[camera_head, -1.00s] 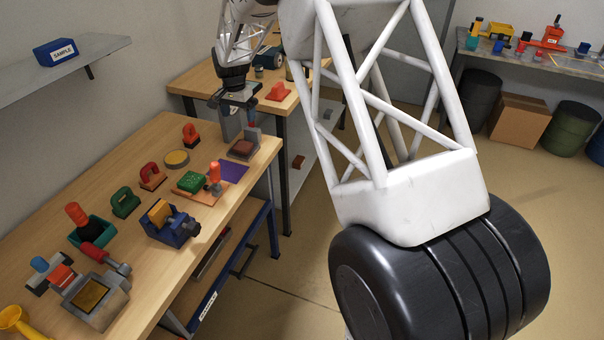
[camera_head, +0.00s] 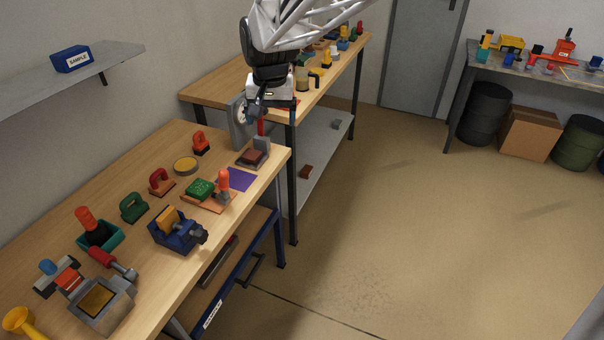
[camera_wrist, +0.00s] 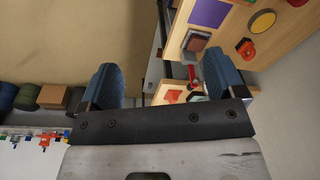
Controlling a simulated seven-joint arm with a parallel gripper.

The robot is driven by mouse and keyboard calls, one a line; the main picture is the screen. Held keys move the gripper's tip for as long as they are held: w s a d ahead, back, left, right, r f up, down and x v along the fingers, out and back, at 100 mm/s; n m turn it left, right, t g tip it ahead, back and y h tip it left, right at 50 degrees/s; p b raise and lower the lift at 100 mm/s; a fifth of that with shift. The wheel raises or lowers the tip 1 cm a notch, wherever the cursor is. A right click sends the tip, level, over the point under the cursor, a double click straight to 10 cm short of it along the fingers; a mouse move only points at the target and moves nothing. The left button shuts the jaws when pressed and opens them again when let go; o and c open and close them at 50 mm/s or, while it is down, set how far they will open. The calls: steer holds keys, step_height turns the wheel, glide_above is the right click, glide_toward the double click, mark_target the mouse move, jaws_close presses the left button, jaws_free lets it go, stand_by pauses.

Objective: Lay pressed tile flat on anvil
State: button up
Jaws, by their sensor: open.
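A reddish-brown square tile (camera_head: 253,156) lies on a grey base at the far right corner of the near bench. It also shows on its grey base in the wrist view (camera_wrist: 196,41). I take it for the pressed tile. I cannot tell for certain which object is the anvil. My gripper (camera_wrist: 162,82) is open, with its two blue fingers wide apart and nothing between them. In the head view my gripper (camera_head: 265,103) hangs over the far end of the near bench, close to a grey upright; its fingertips are hard to make out there.
A purple square (camera_head: 238,179), a green block (camera_head: 200,189) on an orange board, a yellow disc (camera_head: 185,165) and a blue vise (camera_head: 176,231) stand on the bench. A grey block with a yellow recess (camera_head: 98,301) is near left. The floor at right is clear.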

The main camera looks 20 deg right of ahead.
steer(key=s+f+n+t, duration=0.1)
steer(key=s+n, duration=0.3)
steer(key=s, duration=2.4)
steer(key=shift+d, duration=0.15)
steer(key=shift+w, duration=0.1)
